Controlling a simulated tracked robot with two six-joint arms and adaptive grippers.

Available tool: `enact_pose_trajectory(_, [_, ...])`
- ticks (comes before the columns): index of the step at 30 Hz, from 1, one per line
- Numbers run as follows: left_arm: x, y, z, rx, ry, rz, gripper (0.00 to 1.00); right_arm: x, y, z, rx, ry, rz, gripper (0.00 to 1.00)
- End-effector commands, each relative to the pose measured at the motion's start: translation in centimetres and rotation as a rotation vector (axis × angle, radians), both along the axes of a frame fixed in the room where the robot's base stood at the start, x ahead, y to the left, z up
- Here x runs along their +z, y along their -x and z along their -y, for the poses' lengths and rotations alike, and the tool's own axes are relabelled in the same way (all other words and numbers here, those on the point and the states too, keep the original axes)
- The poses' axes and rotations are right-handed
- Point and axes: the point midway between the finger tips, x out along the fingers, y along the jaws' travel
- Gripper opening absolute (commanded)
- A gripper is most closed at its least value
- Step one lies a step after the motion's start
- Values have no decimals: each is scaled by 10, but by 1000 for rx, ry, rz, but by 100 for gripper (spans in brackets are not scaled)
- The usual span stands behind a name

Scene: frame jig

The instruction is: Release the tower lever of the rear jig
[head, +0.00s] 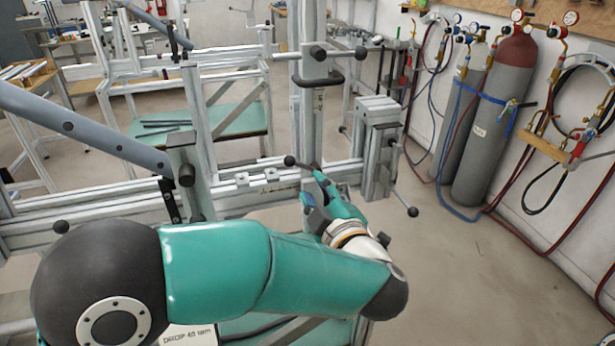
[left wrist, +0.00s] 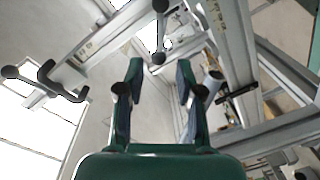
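The jig's upright aluminium tower (head: 308,110) stands in the middle of the head view, with a black handle (head: 320,80) across it. A lever with a black ball knob (head: 290,160) sticks out to the left near the tower's foot. My left gripper (head: 313,187) is just below and right of this knob. In the left wrist view the two fingers of my left gripper (left wrist: 158,80) stand apart with nothing clamped between them. A ball-ended lever (left wrist: 159,58) shows beyond and between the fingertips; I cannot tell its exact distance. My right gripper is not in view.
A horizontal aluminium rail (head: 240,200) runs behind my left arm. A clamp block (head: 380,140) with a ball-ended lever (head: 412,211) stands right of the tower. Gas cylinders (head: 495,120) and hoses line the right wall. The floor (head: 480,270) at lower right is clear.

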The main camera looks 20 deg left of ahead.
Motion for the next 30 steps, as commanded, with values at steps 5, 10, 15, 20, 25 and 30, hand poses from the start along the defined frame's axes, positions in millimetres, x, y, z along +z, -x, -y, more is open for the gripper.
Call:
enact_pose_trajectory(5, [1,15,12,-2,0,2,36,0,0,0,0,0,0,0])
enact_pose_trajectory(10, [1,18,13,1,0,0,36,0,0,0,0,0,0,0])
enact_pose_trajectory(15, [1,18,13,0,0,0,35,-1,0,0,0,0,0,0])
enact_pose_trajectory(20, [1,18,13,3,34,25,8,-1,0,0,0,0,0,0])
enact_pose_trajectory(25, [4,17,14,6,208,171,0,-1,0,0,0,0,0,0])
enact_pose_trajectory(30, [8,19,18,-46,500,437,0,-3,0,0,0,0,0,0])
